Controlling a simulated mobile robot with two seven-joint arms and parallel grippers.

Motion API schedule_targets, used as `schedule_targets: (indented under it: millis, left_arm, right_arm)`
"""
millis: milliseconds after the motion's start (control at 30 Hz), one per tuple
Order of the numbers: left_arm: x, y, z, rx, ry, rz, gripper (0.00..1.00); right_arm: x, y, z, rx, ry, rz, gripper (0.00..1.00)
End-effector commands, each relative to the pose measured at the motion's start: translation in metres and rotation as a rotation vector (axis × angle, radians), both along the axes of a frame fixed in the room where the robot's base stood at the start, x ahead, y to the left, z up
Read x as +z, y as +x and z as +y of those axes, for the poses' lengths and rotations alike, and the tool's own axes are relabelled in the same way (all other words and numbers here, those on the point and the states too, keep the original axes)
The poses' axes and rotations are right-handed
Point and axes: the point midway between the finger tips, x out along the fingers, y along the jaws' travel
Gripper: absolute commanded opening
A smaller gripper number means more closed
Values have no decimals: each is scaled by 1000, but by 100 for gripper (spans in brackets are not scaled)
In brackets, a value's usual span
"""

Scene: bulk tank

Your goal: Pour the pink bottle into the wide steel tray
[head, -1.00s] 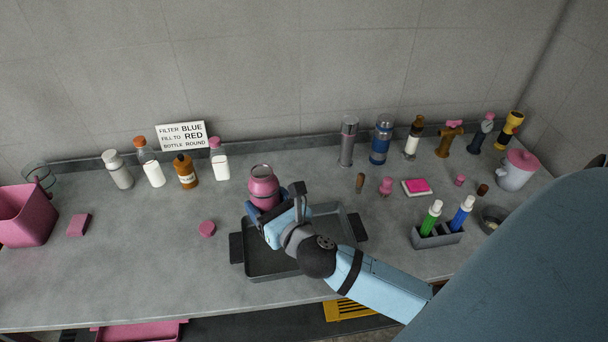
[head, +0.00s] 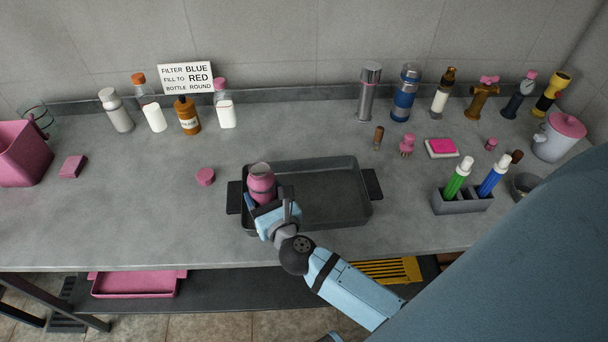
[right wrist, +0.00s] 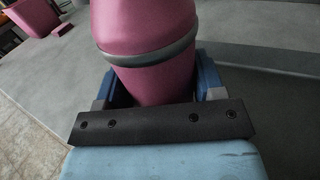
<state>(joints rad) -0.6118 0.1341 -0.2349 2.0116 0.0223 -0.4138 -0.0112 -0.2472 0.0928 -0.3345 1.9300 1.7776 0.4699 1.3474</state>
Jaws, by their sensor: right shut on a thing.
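The pink bottle (head: 260,182) has a grey band and an open top with no cap on it. My right gripper (head: 263,203) is shut on it and holds it nearly upright over the left end of the wide steel tray (head: 340,222). In the right wrist view the bottle (right wrist: 150,45) stands between the two blue fingers of the gripper (right wrist: 153,85). The tray is dark, rectangular, with a handle at each end, and its visible floor looks empty. I cannot tell how high the bottle's base is above the tray. My left gripper is not in view.
A round pink cap (head: 205,177) lies left of the tray. Several bottles stand along the back left, near a sign (head: 187,78). A pink bin (head: 22,152) is at far left.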

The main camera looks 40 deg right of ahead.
Motion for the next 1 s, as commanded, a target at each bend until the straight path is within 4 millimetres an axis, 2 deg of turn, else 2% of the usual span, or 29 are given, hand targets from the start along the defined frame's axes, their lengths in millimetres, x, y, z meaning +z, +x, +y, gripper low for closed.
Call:
schedule_targets:
  millis: [467,1000]
  left_arm:
    - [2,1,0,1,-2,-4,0]
    - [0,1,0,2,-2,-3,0]
  right_arm:
    - [3,0,-1,-1,50,1,37]
    - [8,0,-6,-1,312,11,37]
